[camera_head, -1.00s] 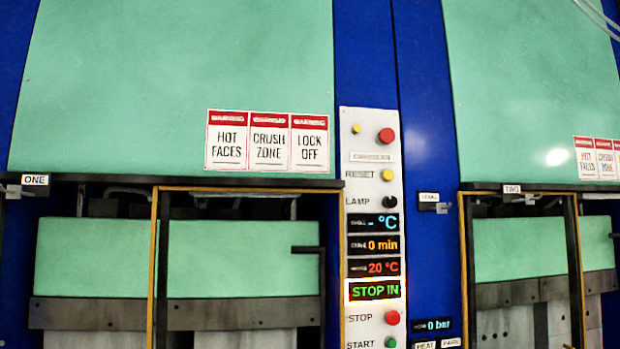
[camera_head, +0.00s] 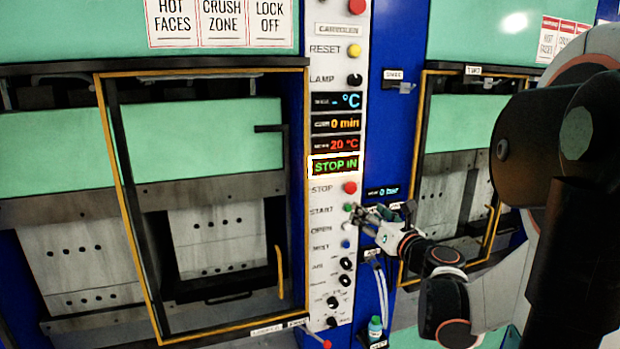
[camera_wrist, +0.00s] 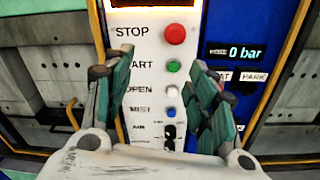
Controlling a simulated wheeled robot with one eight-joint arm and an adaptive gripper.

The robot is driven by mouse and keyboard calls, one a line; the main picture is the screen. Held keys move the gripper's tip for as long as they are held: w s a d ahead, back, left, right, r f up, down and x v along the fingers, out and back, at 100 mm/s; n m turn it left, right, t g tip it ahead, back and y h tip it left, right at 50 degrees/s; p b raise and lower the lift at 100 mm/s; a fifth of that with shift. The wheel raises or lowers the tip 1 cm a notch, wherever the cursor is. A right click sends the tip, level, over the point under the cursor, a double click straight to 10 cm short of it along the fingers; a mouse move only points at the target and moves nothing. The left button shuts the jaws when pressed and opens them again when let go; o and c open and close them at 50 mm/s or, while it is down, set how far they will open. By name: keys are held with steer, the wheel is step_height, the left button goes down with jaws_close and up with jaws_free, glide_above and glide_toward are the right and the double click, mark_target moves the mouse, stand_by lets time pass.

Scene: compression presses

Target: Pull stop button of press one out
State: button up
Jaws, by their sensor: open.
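The red stop button (camera_head: 350,188) sits on the white control panel (camera_head: 318,262), right of the printed word STOP. In the wrist view the stop button (camera_wrist: 175,34) is a round red knob at the upper middle, beyond my fingertips. The green display (camera_head: 335,167) above it reads STOP IN. My gripper (camera_head: 368,213) is in front of the panel's right edge, just below and right of the stop button. In the wrist view my gripper (camera_wrist: 162,68) is open and empty, its two fingers on either side of the button column. I see no contact with the button.
The green start button (camera_wrist: 174,66) and other knobs are close below the stop button. Another red button (camera_head: 357,6) is at the panel's top. The press with the yellow-framed door (camera_head: 125,200) is left; a second press (camera_head: 445,190) is right.

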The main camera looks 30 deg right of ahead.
mark_target(352, 191)
steer(key=shift+m+h, duration=0.3)
steer(key=x, duration=0.4)
steer(key=d+p+x, duration=0.1)
steer(key=x, duration=0.4)
steer(key=d+p+x, duration=0.1)
steer(key=x, duration=0.3)
steer(key=shift+r, duration=0.3)
